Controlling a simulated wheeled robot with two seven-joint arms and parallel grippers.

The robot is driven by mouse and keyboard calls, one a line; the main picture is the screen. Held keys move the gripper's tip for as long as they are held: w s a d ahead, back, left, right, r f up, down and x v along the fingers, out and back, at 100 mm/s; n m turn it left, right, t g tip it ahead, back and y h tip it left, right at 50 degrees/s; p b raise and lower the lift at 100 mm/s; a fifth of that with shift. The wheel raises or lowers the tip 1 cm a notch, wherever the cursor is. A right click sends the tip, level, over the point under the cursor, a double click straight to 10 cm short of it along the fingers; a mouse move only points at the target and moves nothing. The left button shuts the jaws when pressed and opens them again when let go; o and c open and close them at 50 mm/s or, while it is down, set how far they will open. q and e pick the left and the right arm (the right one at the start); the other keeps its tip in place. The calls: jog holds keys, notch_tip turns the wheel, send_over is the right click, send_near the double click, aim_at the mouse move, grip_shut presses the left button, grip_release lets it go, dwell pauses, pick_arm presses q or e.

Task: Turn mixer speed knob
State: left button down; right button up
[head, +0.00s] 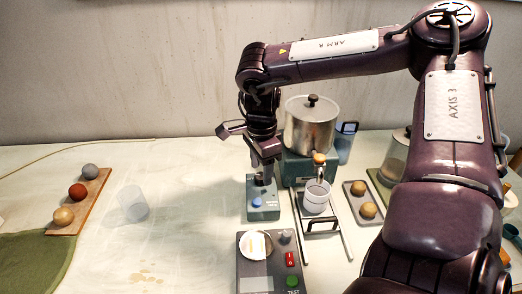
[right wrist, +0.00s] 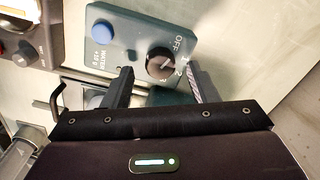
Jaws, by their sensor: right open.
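The speed knob (right wrist: 160,63) is a round black dial with a pale pointer line, on a grey-teal control box (right wrist: 122,38). The marks OFF, 1 and 2 are printed beside it. A blue button (right wrist: 101,30) sits on the same box. In the head view the box (head: 263,212) stands on the table, and my right gripper (head: 264,179) points down over its far end, hiding the knob. In the right wrist view my right gripper (right wrist: 160,75) is open, with one fingertip on each side of the knob. I cannot tell whether they touch it. My left gripper is not in view.
A metal pot (head: 311,125) stands behind right of the box, with a white cup (head: 316,197) on a stand in front. A dark panel (head: 266,270) with red and green controls is nearer. A tray with two balls (head: 354,190) is right.

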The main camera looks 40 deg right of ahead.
jog(key=shift+f, duration=0.85)
jog(key=c, duration=1)
jog(key=shift+o, duration=0.2)
